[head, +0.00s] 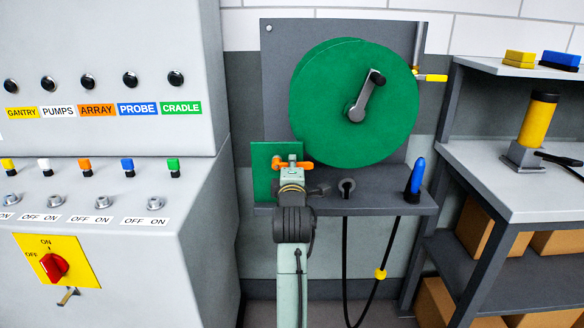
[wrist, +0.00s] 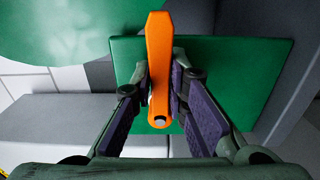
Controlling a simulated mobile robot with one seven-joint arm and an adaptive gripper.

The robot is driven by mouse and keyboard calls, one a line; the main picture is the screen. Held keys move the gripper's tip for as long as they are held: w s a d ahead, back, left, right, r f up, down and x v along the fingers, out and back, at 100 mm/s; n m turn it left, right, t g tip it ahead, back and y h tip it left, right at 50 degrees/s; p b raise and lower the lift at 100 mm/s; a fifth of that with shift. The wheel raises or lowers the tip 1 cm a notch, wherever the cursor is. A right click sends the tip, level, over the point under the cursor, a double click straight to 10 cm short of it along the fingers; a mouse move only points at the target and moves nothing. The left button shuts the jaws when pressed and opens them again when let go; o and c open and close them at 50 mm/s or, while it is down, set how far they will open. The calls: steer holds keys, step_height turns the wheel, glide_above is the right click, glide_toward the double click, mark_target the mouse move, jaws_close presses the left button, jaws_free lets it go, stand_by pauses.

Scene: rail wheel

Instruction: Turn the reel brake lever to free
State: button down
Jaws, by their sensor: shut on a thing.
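The orange reel brake lever (head: 304,164) lies roughly level across the small green plate (head: 262,160) below the big green reel (head: 325,110). In the wrist view the lever (wrist: 159,40) runs up the picture in front of the green plate (wrist: 225,75), with a round pin near its lower end. My gripper (head: 292,163) is at the lever. In the wrist view its purple-padded fingers (wrist: 161,80) are shut on the lever, one on each side. My gripper hides part of the lever in the head view, and any free or set marking is not visible.
A grey shelf (head: 374,203) under the reel holds a blue-handled tool (head: 416,178) and a dark round socket (head: 346,187). A black cable with a yellow clip (head: 380,273) hangs below. A control cabinet (head: 110,140) stands left, a shelving unit (head: 520,180) right.

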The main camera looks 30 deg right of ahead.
steer(key=shift+r, duration=0.15)
steer(key=c, duration=1.5)
jaws_free()
steer(key=shift+c, duration=0.2)
steer(key=v, duration=1.2)
